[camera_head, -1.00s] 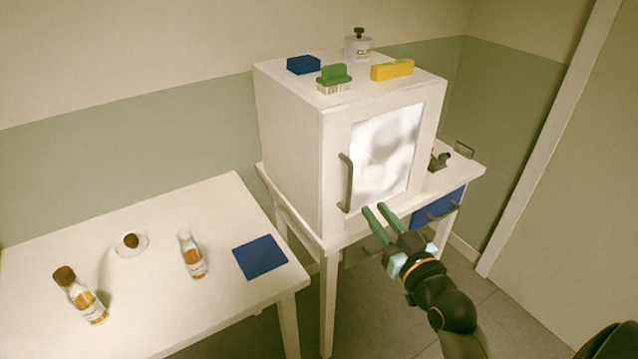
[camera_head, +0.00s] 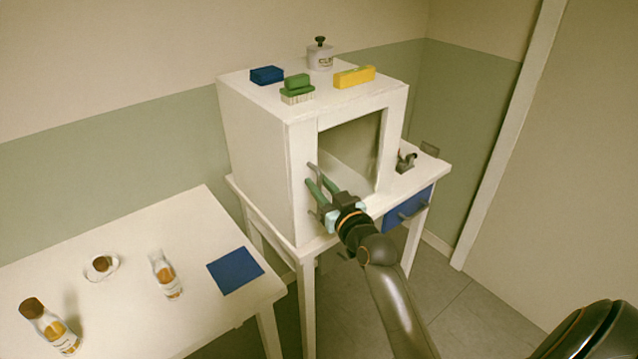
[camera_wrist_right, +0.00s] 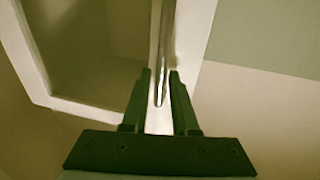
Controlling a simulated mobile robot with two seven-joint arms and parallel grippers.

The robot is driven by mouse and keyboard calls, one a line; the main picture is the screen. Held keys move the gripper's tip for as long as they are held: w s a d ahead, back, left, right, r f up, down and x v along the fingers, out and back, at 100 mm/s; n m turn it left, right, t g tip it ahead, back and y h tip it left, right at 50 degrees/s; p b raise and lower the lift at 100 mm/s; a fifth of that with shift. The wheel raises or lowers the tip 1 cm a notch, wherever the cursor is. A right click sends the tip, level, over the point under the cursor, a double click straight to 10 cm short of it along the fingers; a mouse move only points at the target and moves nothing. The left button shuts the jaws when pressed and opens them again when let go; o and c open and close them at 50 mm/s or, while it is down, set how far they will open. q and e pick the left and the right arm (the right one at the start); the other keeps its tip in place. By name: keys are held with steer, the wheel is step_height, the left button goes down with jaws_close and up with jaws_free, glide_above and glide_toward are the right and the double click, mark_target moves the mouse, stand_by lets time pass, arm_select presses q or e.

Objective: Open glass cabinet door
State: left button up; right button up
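The white glass cabinet (camera_head: 258,150) stands on a small white table. Its framed glass door (camera_head: 350,155) looks shut, and the pane shows a dim interior. A grey upright handle (camera_head: 312,168) is at the door's left side, mostly hidden behind my fingers. My right gripper (camera_head: 320,181) is at the handle with its green fingers apart. In the right wrist view the handle bar (camera_wrist_right: 163,62) runs between the two fingertips (camera_wrist_right: 160,80), with a narrow gap visible; firm contact does not show. My left gripper is not in view.
On top of the cabinet are a blue box (camera_head: 267,75), a green brush (camera_head: 298,88), a yellow block (camera_head: 354,77) and a jar (camera_head: 320,57). A blue drawer (camera_head: 408,208) is below. The left table (camera_head: 120,235) holds bottles and a blue mat (camera_head: 235,271).

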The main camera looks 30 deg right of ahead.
steer(key=shift+w, duration=0.15)
jaws_close()
stand_by(1.4)
